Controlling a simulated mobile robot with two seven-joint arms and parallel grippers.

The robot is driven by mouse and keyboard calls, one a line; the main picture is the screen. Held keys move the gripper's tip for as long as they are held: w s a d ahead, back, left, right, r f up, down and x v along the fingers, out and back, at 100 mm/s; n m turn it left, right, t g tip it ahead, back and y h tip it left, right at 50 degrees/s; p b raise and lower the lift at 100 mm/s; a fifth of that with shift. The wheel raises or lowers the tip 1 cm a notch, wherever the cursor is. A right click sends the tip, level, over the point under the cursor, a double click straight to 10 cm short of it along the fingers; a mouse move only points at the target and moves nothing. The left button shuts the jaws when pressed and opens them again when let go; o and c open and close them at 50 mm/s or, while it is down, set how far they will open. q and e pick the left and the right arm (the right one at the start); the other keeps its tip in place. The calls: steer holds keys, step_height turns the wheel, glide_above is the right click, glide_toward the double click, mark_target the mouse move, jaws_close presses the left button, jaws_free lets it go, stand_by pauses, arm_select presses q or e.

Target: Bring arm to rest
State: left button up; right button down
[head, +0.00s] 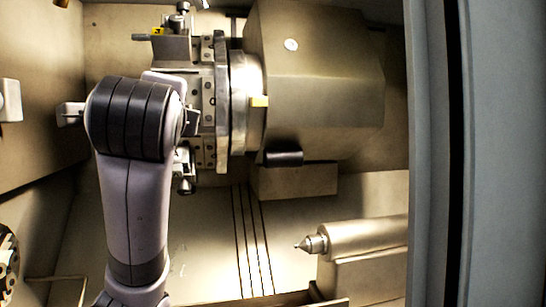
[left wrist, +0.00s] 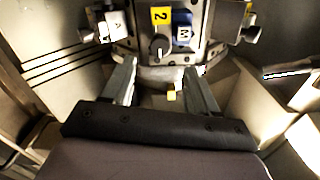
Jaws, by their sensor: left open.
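My left arm reaches up into the machine from the lower left in the head view, its dark wrist joint in front of the tool turret (head: 222,100). The left gripper (left wrist: 160,68) shows in the left wrist view, its two grey fingers apart with nothing held between them. Beyond the fingertips is the turret face, with a yellow plate marked 2 (left wrist: 160,15), a blue block marked M (left wrist: 183,34) and a white label marked A (left wrist: 115,23). Whether the fingers touch the turret cannot be told. My right gripper is not in view.
The turret housing (head: 320,85) fills the upper middle. A tailstock with a pointed centre (head: 313,243) stands at lower right. Part of a round chuck (head: 7,262) shows at lower left. A grey door edge (head: 430,150) bounds the right. The grooved sloping floor below the turret is clear.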

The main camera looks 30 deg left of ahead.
arm_select(q)
steer(key=w+d+f+g+h, duration=0.1)
steer(key=w+f+h, duration=0.15)
steer(key=f, duration=0.45)
steer(key=w+d+f+h, duration=0.1)
steer(key=w+d+f, duration=0.15)
steer(key=f, duration=0.55)
steer(key=s+d+f+n+g+h, duration=0.1)
steer(key=d+f+g+h, duration=0.1)
steer(key=f, duration=0.9)
steer(key=s+d+f+n+g+h, duration=0.1)
steer(key=s+d+f+n+h, duration=0.1)
steer(key=f, duration=0.9)
steer(key=s+d+f+n+g+h, duration=0.2)
steer(key=s+f+n+g, duration=0.15)
steer(key=s+f, duration=0.65)
steer(key=s+d+f+n+g+h, duration=0.2)
steer(key=s+d+f+n+g, duration=0.15)
steer(key=s+f, duration=0.7)
steer(key=w+d+f+t+h, duration=0.2)
steer(key=w+f+t, duration=0.3)
steer(key=f+t, duration=0.2)
steer(key=shift+w+d+f+t, duration=0.15)
steer(key=shift+w+f+t, duration=0.2)
steer(key=shift+f, duration=0.4)
